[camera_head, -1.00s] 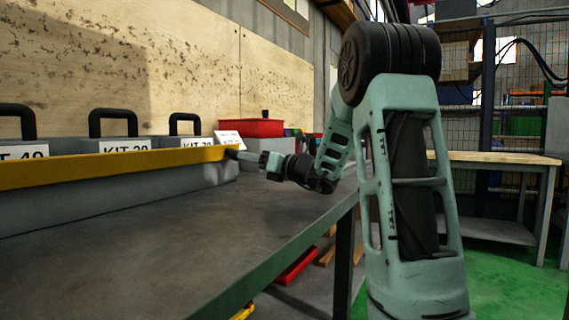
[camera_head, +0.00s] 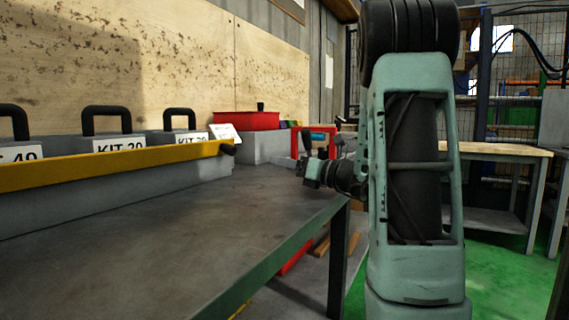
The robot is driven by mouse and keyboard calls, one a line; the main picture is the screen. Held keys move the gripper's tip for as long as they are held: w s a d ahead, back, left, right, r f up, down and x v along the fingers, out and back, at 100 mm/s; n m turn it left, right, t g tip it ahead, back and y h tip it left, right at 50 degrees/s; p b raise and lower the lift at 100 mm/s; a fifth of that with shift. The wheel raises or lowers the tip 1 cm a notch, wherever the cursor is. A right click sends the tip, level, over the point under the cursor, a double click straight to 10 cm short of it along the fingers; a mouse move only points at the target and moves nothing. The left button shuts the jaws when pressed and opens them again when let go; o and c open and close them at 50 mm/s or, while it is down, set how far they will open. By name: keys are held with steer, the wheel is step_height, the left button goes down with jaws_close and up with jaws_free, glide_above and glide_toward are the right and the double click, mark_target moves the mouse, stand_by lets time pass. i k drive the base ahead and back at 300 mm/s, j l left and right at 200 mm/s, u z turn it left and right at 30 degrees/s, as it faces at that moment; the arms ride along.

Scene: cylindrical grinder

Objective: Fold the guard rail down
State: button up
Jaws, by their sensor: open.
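The guard rail (camera_head: 118,166) is a long yellow bar running along the front of the grey kit boxes at the back of the bench. The rail stands raised above the bench top, in front of the boxes' lower part. My gripper (camera_head: 305,172) is to the right of the rail's end, apart from it, above the bench's right part. It is open and nothing shows between its fingers, which look small from here.
Kit boxes with black handles (camera_head: 106,118) stand behind the rail. A red bin (camera_head: 246,121) sits on a grey block behind the rail's right end. A red-framed object (camera_head: 299,142) stands behind my gripper. The grey bench top (camera_head: 150,235) is clear.

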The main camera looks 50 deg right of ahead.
mark_target(16, 176)
steer(key=k+l, duration=0.15)
steer(key=k, duration=0.35)
steer(key=k+l, duration=0.1)
steer(key=k, duration=0.4)
